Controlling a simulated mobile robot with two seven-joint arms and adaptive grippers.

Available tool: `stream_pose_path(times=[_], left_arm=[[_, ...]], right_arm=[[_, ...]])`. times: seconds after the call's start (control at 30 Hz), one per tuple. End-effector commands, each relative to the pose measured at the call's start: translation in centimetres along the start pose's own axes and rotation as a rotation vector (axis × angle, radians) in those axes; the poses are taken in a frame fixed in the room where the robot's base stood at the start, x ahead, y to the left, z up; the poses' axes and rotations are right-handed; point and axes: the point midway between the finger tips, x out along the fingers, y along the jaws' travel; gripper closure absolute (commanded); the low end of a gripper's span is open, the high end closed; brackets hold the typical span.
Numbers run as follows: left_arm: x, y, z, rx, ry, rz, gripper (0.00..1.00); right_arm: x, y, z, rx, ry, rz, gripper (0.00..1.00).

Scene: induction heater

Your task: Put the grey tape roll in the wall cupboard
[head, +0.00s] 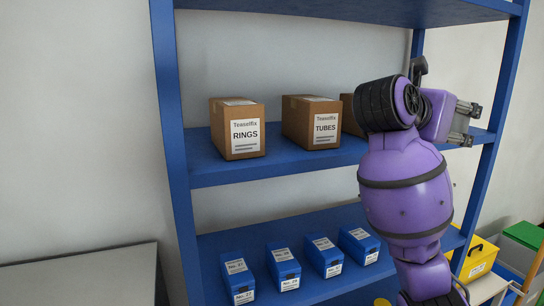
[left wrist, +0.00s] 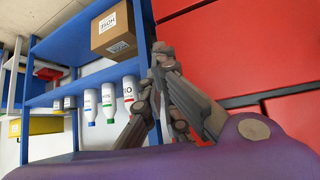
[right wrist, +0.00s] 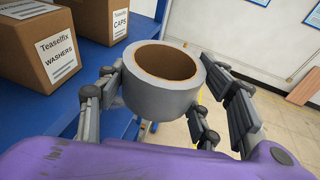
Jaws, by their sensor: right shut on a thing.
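The grey tape roll (right wrist: 155,99) sits between the fingers of my right gripper (right wrist: 170,88) in the right wrist view, held with its brown inner core facing up. The fingers press on its two sides. In the head view my right gripper (head: 468,125) is at the right, in front of the blue shelf; the tape roll cannot be made out there. My left gripper (left wrist: 160,62) shows only in the left wrist view, its fingertips together and nothing seen between them. I cannot identify the wall cupboard in any view.
A blue shelf rack (head: 270,170) holds cardboard boxes (head: 237,135) and several blue bins (head: 283,270). In the right wrist view, boxes (right wrist: 50,58) stand left of the roll, with open floor (right wrist: 285,125) at right. Red panels (left wrist: 240,50) are close to my left gripper.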

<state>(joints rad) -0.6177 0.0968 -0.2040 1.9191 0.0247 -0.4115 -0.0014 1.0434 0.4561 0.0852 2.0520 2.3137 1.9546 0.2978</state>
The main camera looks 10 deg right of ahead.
Motion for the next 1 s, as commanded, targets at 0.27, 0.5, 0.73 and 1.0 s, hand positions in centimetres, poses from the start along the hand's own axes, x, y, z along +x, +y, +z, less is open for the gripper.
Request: stream_pose_path(times=[0.27, 0.5, 0.73, 1.0], left_arm=[[0.0, 0.0, 0.0, 0.000, 0.001, 0.000, 1.00], [0.0, 0.0, 0.0, 0.000, 0.001, 0.000, 1.00], [0.0, 0.0, 0.0, 0.000, 0.000, 0.000, 1.00], [0.0, 0.0, 0.0, 0.000, 0.000, 0.000, 1.00]], right_arm=[[-0.1, 1.1, -11.5, -0.064, -0.003, 0.274, 0.68], [-1.0, 0.6, -19.8, -0.107, -0.001, 0.465, 0.69], [-2.0, -0.1, -24.8, -0.126, -0.002, 0.579, 0.69], [-2.9, -1.2, -28.8, -0.143, -0.003, 0.660, 0.69]])
